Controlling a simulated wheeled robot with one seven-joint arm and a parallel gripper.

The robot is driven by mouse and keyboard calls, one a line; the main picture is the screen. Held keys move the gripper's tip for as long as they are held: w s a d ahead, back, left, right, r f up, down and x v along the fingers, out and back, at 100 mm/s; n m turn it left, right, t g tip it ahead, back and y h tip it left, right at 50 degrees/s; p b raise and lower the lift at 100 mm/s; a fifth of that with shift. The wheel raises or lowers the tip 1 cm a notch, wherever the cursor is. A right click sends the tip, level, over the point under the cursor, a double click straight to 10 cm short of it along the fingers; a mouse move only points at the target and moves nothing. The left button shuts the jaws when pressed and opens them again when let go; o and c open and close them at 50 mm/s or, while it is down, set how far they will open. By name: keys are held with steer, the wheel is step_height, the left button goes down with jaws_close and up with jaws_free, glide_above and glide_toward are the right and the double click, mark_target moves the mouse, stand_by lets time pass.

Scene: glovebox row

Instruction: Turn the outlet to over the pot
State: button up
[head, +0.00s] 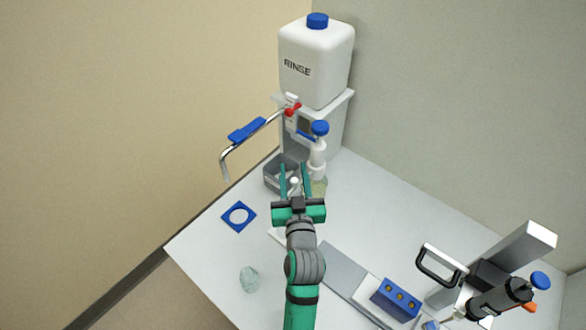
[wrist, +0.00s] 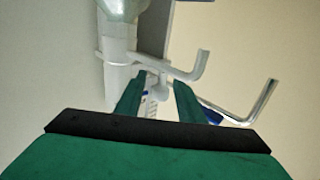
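The outlet is a bent metal pipe with a blue grip (head: 246,131), reaching left from the rinse stand with its tip bent down beyond the table's edge. A bent metal tube, seemingly this outlet (wrist: 262,100), shows at the right in the wrist view. My gripper (head: 295,181) is open in front of the stand, its fingers upright. In the wrist view my gripper (wrist: 157,85) has a small white knob (wrist: 160,91) showing between its fingertips; I cannot tell whether they touch it. A tan-topped vessel (head: 319,188), possibly the pot, stands just right of the fingers, partly hidden.
A white RINSE tank (head: 315,65) sits on the stand, with a red tap (head: 292,110) below. A grey box (head: 273,181) stands left of my fingers. A blue square ring (head: 239,216) and a clear lump (head: 249,279) lie on the white table. Tools stand at right.

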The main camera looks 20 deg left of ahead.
steer(key=shift+w+a, duration=0.3)
steer(key=shift+w, duration=0.35)
steer(key=shift+c, duration=0.3)
jaws_close()
